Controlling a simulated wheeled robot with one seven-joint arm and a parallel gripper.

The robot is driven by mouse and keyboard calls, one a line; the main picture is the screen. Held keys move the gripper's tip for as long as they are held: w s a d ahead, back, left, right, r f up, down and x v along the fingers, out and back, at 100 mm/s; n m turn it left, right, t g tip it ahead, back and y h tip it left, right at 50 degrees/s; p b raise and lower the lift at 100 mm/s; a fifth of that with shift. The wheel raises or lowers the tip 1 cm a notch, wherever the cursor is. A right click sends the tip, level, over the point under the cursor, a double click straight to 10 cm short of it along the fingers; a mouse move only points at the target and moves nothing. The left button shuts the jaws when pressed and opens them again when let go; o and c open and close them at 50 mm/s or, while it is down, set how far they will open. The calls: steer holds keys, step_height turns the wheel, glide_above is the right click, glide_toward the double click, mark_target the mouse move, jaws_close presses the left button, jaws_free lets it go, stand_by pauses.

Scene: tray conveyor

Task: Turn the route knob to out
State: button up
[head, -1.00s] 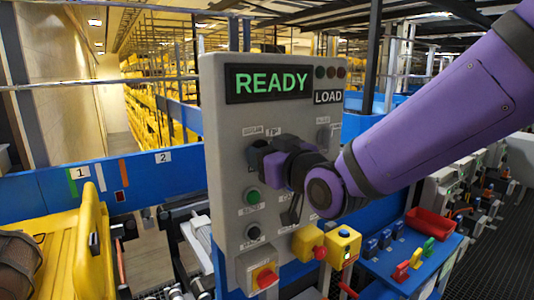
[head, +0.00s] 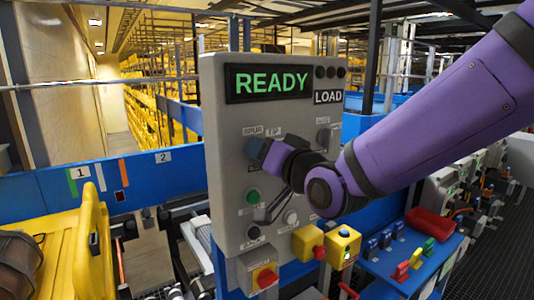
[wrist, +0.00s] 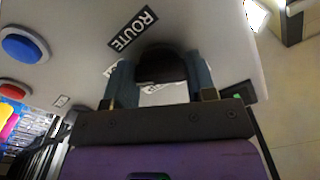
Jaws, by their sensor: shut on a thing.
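The route knob is a dark knob (wrist: 160,66) below the ROUTE label (wrist: 132,28) in the wrist view. My gripper (wrist: 163,82) is shut on it, with one finger on each side. In the head view my gripper (head: 258,152) reaches the left part of the grey control panel (head: 225,190). It hides the knob there, and I cannot read which way the knob points. The panel's display (head: 271,82) reads READY in green, with a LOAD sign (head: 328,97) beside it.
Below my gripper are a green button (head: 253,196) and a black button (head: 254,232). A red knob on a box (head: 266,277) and yellow boxes (head: 307,243) stick out lower down. A yellow tray (head: 92,235) stands at the left.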

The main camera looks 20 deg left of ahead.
stand_by(0.5)
steer(key=o, duration=0.9)
steer(key=shift+o, duration=0.2)
steer(key=v, duration=1.1)
